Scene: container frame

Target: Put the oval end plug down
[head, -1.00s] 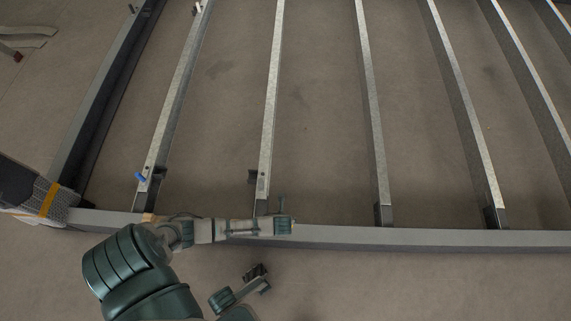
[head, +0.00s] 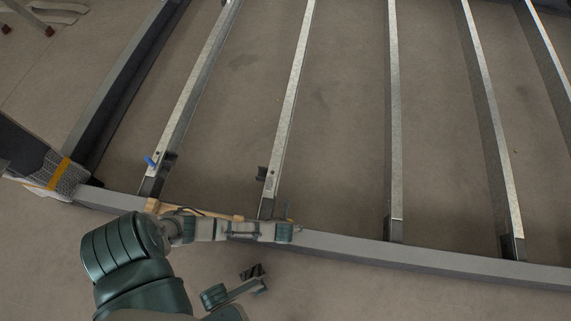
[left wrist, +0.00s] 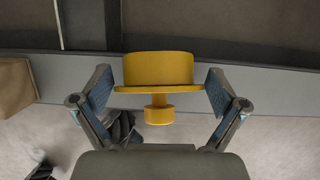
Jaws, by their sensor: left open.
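The oval end plug (left wrist: 158,70) is yellow, with a wide flange and a smaller knob below it in the left wrist view. It sits between the two fingers of my left gripper (left wrist: 158,90), which are open, one on each side close to the flange. Behind the plug runs the grey beam. In the head view my left gripper (head: 288,232) is over the frame's near beam (head: 400,254); the plug cannot be made out clearly there. My right gripper (head: 257,278) shows small and dark below the beam; its jaw state is unclear.
Several metal cross bars (head: 394,120) run away from the near beam, with open floor between them. A blue item (head: 150,162) is on the left cross bar. A wooden piece (head: 152,204) lies along the beam. A wrapped bundle with a yellow strap (head: 58,174) is at left.

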